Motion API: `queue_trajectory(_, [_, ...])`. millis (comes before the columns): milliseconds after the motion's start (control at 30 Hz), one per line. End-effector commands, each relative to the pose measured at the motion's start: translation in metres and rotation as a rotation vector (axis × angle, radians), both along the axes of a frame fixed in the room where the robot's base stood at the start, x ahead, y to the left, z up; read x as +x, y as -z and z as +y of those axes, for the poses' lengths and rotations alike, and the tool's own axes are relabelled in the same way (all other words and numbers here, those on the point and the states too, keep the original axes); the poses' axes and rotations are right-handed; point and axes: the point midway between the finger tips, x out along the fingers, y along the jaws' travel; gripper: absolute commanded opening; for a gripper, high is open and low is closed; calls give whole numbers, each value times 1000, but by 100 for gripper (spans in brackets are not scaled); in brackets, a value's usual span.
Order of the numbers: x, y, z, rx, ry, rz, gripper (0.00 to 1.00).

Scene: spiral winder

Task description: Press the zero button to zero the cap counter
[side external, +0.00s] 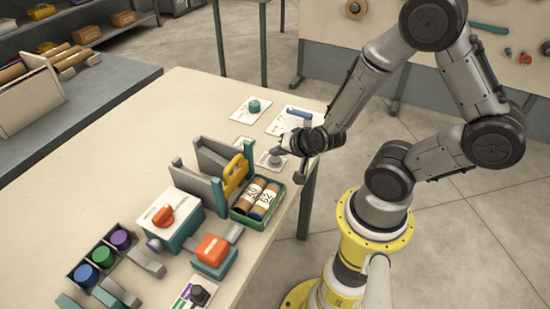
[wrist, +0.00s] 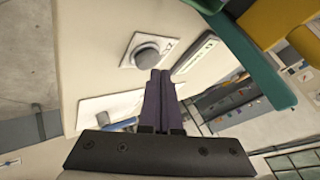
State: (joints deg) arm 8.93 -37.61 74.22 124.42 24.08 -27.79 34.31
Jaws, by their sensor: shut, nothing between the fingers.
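A round grey button (wrist: 147,54) stands on a white plate (wrist: 131,62) with partly legible lettering in the wrist view. In the side view the grey button (side external: 275,160) sits near the table's right edge, just beyond the green tray. My gripper (side external: 276,151) is there, close by the button, fingers shut and empty. In the wrist view my gripper (wrist: 160,76) has its dark fingertips just below and right of the button; whether they touch it I cannot tell.
A green tray (side external: 236,216) holds brown labelled rolls beside a yellow handle (side external: 235,170) and grey uprights. A teal knob (side external: 254,106) sits on a card farther back. A red-knobbed box (side external: 180,222) and an orange button (side external: 213,249) stand nearer.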

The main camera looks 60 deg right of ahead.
Motion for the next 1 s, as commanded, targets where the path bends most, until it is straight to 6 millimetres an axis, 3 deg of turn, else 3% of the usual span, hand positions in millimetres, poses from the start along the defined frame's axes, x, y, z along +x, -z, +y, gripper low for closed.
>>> queue_trajectory(467, [0,-8,0,-2,-1,-2,0])
queue_trajectory(1000, [0,-53,0,0,-1,-2,0])
